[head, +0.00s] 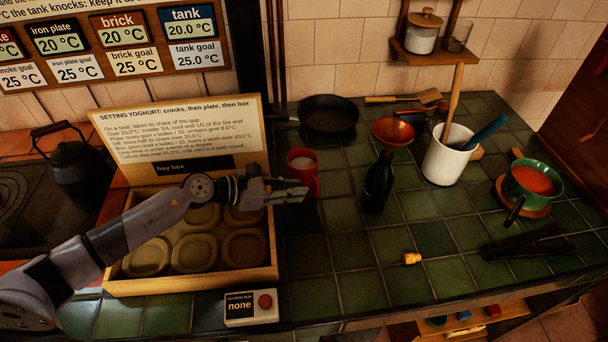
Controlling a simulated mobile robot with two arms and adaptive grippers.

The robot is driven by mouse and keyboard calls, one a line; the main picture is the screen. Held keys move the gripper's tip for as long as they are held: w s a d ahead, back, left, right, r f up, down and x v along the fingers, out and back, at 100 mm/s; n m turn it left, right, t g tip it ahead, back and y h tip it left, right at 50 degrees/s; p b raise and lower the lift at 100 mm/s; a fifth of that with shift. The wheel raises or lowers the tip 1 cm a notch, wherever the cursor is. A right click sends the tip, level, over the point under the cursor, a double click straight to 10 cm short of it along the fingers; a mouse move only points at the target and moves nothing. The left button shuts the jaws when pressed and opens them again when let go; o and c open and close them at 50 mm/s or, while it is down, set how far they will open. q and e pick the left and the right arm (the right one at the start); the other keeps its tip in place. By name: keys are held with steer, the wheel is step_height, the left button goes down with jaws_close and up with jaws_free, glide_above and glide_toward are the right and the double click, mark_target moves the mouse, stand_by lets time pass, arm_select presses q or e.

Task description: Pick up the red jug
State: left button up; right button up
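The red jug (304,164) stands upright on the green tiled counter, just right of the wooden hay box. It has a pale inside or contents. My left gripper (292,190) reaches in from the left, over the box's right edge. Its fingers look spread, with tips in front of the jug's lower body and hiding part of it. I cannot tell whether they touch the jug. My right gripper is not clearly in view.
The hay box (270,262) with several round hollows lies under my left arm. A dark bottle with a copper funnel (379,182) stands right of the jug. Farther right are a white utensil crock (447,158) and a green pot (530,184). A yellow cork (412,258) lies in front.

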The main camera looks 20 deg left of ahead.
mark_target(306, 179)
arm_select(q)
steer(key=p+x, duration=0.1)
steer(key=x, duration=0.3)
steer(key=shift+d+f, duration=0.15)
steer(key=shift+f, duration=0.1)
steer(key=shift+w+d+f, duration=0.15)
steer(key=shift+d, duration=0.05)
steer(key=shift+c, duration=0.2)
jaws_close()
steer(key=shift+w, duration=0.1)
stand_by(0.4)
